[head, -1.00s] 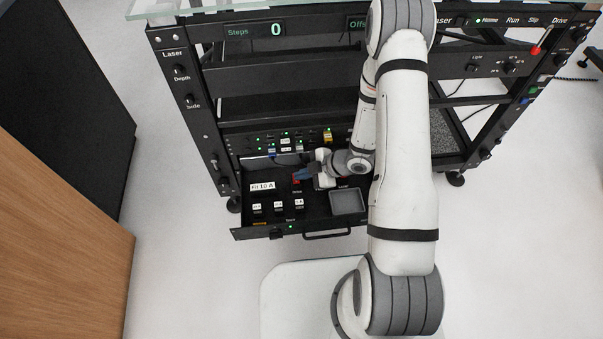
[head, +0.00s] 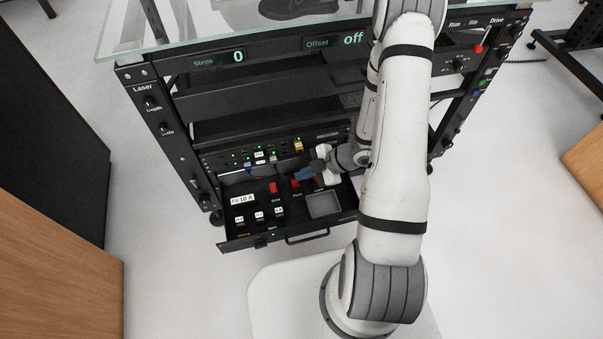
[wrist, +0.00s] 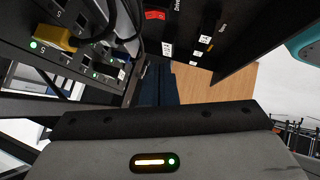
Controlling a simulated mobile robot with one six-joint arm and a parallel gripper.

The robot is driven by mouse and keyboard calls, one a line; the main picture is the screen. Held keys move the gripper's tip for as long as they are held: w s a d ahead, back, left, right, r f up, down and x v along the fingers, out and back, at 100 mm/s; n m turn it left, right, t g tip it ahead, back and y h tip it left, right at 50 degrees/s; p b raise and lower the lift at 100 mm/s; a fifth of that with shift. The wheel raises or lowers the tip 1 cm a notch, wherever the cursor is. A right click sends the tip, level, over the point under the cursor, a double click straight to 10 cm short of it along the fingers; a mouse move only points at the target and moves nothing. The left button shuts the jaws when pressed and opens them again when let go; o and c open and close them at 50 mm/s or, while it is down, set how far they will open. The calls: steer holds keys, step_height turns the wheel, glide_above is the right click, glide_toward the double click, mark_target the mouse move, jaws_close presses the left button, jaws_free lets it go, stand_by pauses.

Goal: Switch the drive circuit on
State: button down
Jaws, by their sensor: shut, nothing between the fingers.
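In the head view, a red switch (head: 272,187) stands in the open drawer above a small label that reads Drive. It also shows at the top of the wrist view (wrist: 155,15), beside the word Drive. I cannot tell its on or off position. A second red switch (head: 295,183) is to its right. My gripper (head: 302,173) is shut and empty, its dark blue fingers pointing left above the second switch, apart from the Drive switch. The fingers show in the wrist view (wrist: 158,86).
The drawer (head: 230,243) holds white fuses (head: 259,216), a "Fit 10 A" label (head: 242,200) and a grey tray (head: 323,204). Behind it is a fuse panel with green lights and a yellow fuse (wrist: 55,38). A red lever (head: 480,46) is on the upper right panel.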

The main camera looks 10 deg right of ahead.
steer(key=w+p, duration=0.1)
steer(key=p, duration=0.1)
steer(key=shift+w+a+r+t+p, duration=0.15)
steer(key=shift+t+p, duration=0.15)
steer(key=shift+p, duration=0.05)
steer(key=b, duration=0.4)
glide_above(273, 188)
steer(key=s+d, duration=0.1)
steer(key=d, duration=0.1)
step_height(273, 188, down, 7)
steer(key=shift+s+a+r, duration=0.1)
steer(key=shift+s+a, duration=0.05)
steer(key=shift+w+f+b, duration=0.15)
steer(key=shift+w+f, duration=0.15)
steer(key=shift+f, duration=0.3)
steer(key=shift+w+f+b, duration=0.15)
steer(key=shift+w+f, duration=0.1)
steer(key=shift+f, duration=0.3)
steer(key=shift+w+f, duration=0.3)
steer(key=shift+f, duration=0.2)
